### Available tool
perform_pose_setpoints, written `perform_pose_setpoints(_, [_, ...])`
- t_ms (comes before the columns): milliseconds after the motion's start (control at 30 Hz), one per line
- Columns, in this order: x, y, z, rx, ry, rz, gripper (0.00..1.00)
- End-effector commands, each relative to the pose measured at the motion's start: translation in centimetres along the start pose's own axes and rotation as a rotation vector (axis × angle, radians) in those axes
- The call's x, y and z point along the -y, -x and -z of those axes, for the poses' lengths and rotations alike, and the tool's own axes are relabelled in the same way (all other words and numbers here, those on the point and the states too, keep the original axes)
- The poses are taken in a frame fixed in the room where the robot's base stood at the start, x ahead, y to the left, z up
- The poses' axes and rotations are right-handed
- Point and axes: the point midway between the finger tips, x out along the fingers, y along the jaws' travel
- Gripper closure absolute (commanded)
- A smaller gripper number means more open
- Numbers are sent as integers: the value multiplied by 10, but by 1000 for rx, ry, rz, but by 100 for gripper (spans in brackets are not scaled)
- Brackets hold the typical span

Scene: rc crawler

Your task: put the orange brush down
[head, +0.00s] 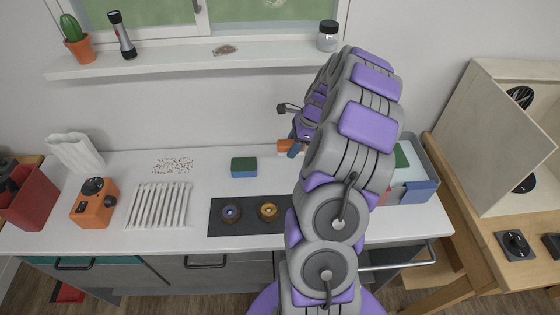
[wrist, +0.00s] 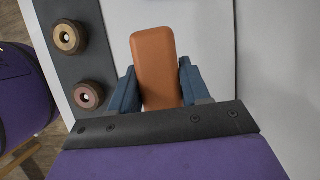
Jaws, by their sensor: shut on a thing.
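The orange brush (wrist: 155,58) is between the two blue fingers of my gripper (wrist: 158,82) in the wrist view. My gripper is shut on it. Only its smooth orange block shows; any bristles are hidden. In the head view the brush (head: 286,146) shows as a small orange patch beside my gripper (head: 297,147), over the back of the white counter (head: 214,184). I cannot tell whether the brush touches the counter.
A blue-green sponge (head: 244,167) lies left of my gripper. A dark mat (head: 246,228) holds two round pieces. A white ribbed rack (head: 159,206), an orange device (head: 95,202) and a red bin (head: 29,197) stand left. A grey-blue bin (head: 423,180) is at right, partly behind my arm.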

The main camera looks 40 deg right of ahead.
Motion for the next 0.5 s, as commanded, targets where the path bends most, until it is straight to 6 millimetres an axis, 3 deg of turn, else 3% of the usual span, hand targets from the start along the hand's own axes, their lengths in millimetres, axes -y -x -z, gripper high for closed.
perform_pose_setpoints(500, [3, -1, 3, 2, -1, -2, 100])
